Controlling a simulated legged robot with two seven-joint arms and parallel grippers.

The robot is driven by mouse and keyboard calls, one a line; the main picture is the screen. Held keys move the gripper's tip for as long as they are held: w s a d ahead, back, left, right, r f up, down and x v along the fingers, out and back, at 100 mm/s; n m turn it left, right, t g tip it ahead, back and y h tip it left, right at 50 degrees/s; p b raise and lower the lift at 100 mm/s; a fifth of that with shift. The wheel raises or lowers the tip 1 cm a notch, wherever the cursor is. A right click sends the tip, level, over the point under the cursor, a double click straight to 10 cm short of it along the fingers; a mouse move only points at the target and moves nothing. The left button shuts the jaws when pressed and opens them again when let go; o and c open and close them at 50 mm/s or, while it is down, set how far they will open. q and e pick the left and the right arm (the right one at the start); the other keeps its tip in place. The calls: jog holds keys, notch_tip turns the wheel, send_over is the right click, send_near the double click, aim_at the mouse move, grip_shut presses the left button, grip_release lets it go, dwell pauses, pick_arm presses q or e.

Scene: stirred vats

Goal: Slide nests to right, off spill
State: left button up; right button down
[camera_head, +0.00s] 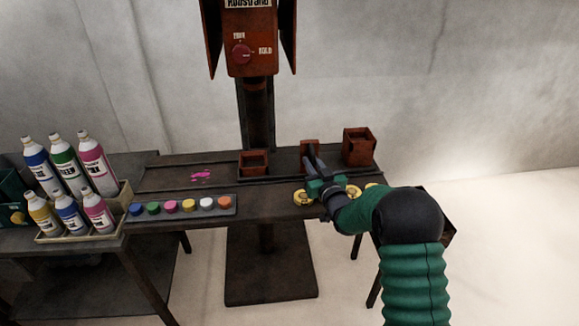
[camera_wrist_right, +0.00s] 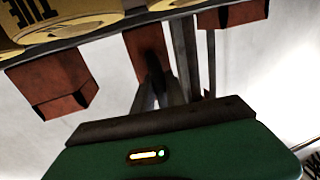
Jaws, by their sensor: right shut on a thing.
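Three rust-red, box-like nests stand along the dark rail at the back of the table: a left nest (camera_head: 254,164), a middle nest (camera_head: 309,147) and a taller-looking right nest (camera_head: 359,148). A pink spill (camera_head: 201,176) lies on the table left of all three, clear of the left nest. My right gripper (camera_head: 310,160) is shut on the middle nest, which also shows between the fingers in the wrist view (camera_wrist_right: 145,48). The gripper hides the middle nest's lower part. My left gripper is out of view.
A strip of coloured paint pots (camera_head: 180,205) lies along the table's front. Yellow discs (camera_head: 301,197) sit by my right gripper. Paint bottles (camera_head: 70,165) stand in a tray at left. A red machine with a dial (camera_head: 250,50) rises behind the table.

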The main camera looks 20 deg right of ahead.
jog(key=shift+s+d+f, duration=0.1)
jog(key=shift+s+d, duration=0.1)
jog(key=shift+d, duration=0.45)
jog(key=shift+s+d, duration=0.2)
jog(key=shift+d, duration=0.4)
jog(key=c, duration=1.5)
grip_release()
jog(key=shift+d, duration=0.15)
jog(key=shift+o, duration=0.7)
jog(key=shift+d, duration=0.1)
jog(key=s+a+p, duration=0.1)
jog(key=s, duration=1.5)
jog(key=shift+s+a, duration=0.2)
jog(key=shift+s, duration=0.2)
